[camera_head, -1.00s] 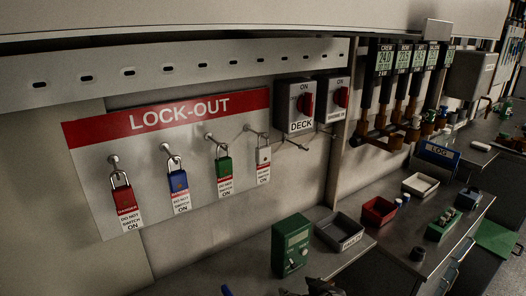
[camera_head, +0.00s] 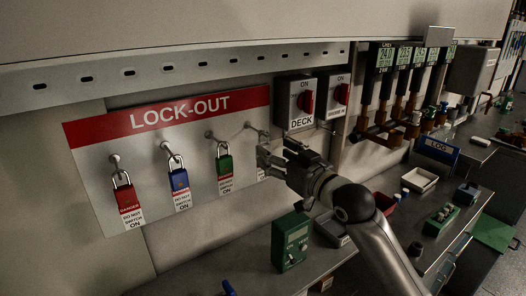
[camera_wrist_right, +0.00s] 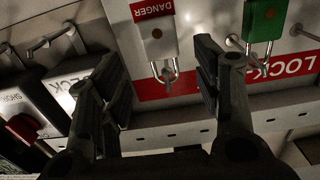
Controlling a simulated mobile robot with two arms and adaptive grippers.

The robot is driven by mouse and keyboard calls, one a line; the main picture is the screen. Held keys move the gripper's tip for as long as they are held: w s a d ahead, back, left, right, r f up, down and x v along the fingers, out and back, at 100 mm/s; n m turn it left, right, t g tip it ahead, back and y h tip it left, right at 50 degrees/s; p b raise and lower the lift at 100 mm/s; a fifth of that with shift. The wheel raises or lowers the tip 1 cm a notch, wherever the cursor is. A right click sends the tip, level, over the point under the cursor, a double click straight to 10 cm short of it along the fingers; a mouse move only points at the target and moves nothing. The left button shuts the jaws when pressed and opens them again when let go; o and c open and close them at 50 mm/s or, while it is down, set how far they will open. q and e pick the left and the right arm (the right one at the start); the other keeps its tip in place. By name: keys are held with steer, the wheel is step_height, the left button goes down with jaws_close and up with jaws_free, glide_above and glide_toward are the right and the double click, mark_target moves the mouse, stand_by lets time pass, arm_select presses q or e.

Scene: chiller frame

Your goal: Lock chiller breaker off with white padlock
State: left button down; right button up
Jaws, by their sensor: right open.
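The white padlock (camera_wrist_right: 158,38) hangs by its shackle from its peg on the lock-out board (camera_head: 95,195). It shows upside down in the right wrist view. In the head view my right gripper (camera_head: 268,155) is in front of it and hides most of it. The gripper is open, its fingers apart to either side of the padlock in the wrist view; contact is not visible. Two grey breaker boxes with red knobs are right of the board: the DECK breaker (camera_head: 294,103) and a second breaker (camera_head: 334,95) with an unclear label. My left gripper is not in view.
Red (camera_head: 126,202), blue (camera_head: 179,184) and green (camera_head: 224,168) padlocks hang left of my gripper, the green one closest. A thin bare peg sticks out below the DECK breaker. A green box (camera_head: 290,242) and trays stand on the bench below.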

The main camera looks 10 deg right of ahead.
mark_target(266, 147)
steer(key=p+x, duration=0.2)
steer(key=x, duration=0.3)
steer(key=shift+a, duration=0.15)
steer(key=shift+w+a, duration=0.1)
steer(key=shift+w, duration=0.25)
steer(key=shift+s, duration=0.1)
steer(key=c, duration=1.2)
steer(key=shift+r, duration=0.1)
steer(key=shift+c, duration=0.3)
steer(key=shift+r+b, duration=0.3)
steer(key=shift+r, duration=0.3)
steer(key=b+v, duration=0.4)
steer(key=v, duration=1.4)
steer(key=shift+b, duration=0.3)
